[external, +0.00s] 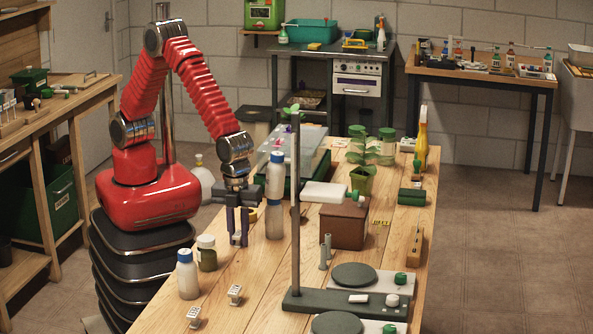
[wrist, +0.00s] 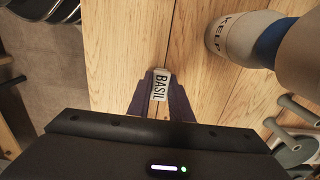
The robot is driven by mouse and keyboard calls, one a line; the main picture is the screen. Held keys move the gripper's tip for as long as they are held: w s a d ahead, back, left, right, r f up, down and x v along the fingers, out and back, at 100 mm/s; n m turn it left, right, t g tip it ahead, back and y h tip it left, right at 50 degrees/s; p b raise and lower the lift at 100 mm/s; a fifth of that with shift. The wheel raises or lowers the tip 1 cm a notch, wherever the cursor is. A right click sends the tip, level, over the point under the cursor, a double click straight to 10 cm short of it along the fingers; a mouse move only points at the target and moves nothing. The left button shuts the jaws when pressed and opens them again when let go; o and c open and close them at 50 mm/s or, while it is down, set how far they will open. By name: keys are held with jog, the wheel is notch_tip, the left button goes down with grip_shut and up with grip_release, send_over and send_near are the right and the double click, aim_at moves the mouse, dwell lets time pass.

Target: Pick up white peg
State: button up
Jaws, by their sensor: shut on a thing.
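A white peg (wrist: 160,83) with the word BASIL on its top face sits between the two fingertips of my gripper (wrist: 160,92) in the wrist view. The fingers are shut on it, one on each side. In the external view my gripper (external: 238,240) points straight down, low over the near left part of the wooden table, with its fingers close together. Two other small white label pieces, one (external: 235,294) and another (external: 194,316), stand nearer the table's front left edge.
A white bottle (external: 187,274) and a jar (external: 206,254) stand left of my gripper. More bottles (external: 274,220) stand close to its right; one labelled KELP (wrist: 232,40) shows in the wrist view. A tall pole stand (external: 296,220) and brown box (external: 345,225) lie further right.

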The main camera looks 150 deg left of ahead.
aim_at(238, 233)
grip_shut()
notch_tip(238, 233, up, 10)
dwell(0.6)
dwell(0.7)
